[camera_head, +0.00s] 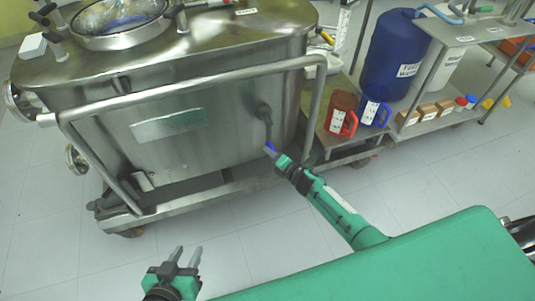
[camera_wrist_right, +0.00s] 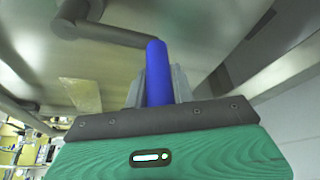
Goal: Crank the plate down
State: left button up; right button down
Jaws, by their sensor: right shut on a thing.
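A dark grey crank (camera_head: 264,113) sits on the front wall of a large steel tank (camera_head: 190,75), toward its right end. Its blue handle (camera_head: 269,146) is at the lower end of the crank arm. My right gripper (camera_head: 275,153) is shut on the blue handle. In the right wrist view the blue handle (camera_wrist_right: 157,70) stands between the two fingers, and the crank arm (camera_wrist_right: 110,33) runs left from its top. My left gripper (camera_head: 186,257) is open and empty above the floor, away from the tank. A rectangular plate (camera_head: 168,124) shows on the tank's front wall.
A steel rail (camera_head: 190,76) runs around the tank's front. The tiled floor (camera_head: 60,240) at front left is clear.

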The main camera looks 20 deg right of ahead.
pick_arm(q)
jog(key=shift+w+a+r, duration=0.1)
jog(key=shift+a+r, duration=0.15)
jog(key=shift+a, duration=0.05)
pick_arm(e)
jog(key=shift+w+d+r+n, duration=0.15)
jog(key=shift+d+r+n, duration=0.05)
jog(key=shift+r+n, duration=0.1)
jog(key=c, duration=1.2)
grip_release()
jog(key=shift+r, duration=0.1)
pick_arm(q)
jog(key=shift+f, duration=0.2)
jog(key=shift+d, duration=0.1)
pick_arm(e)
jog(key=shift+f, duration=0.2)
jog(key=shift+s+d, duration=0.1)
jog(key=shift+s, duration=0.1)
jog(key=shift+s+d, duration=0.1)
jog(key=shift+s, duration=0.25)
pick_arm(q)
jog(key=a+g, duration=0.1)
jog(key=s+a+g+y+p, duration=0.1)
jog(key=a, duration=0.1)
jog(key=s+a+g+y+p, duration=0.1)
jog(key=shift+a, duration=0.2)
pick_arm(e)
jog(key=v, duration=1.3)
jog(key=shift+w+r, duration=0.1)
jog(key=shift+r, duration=0.15)
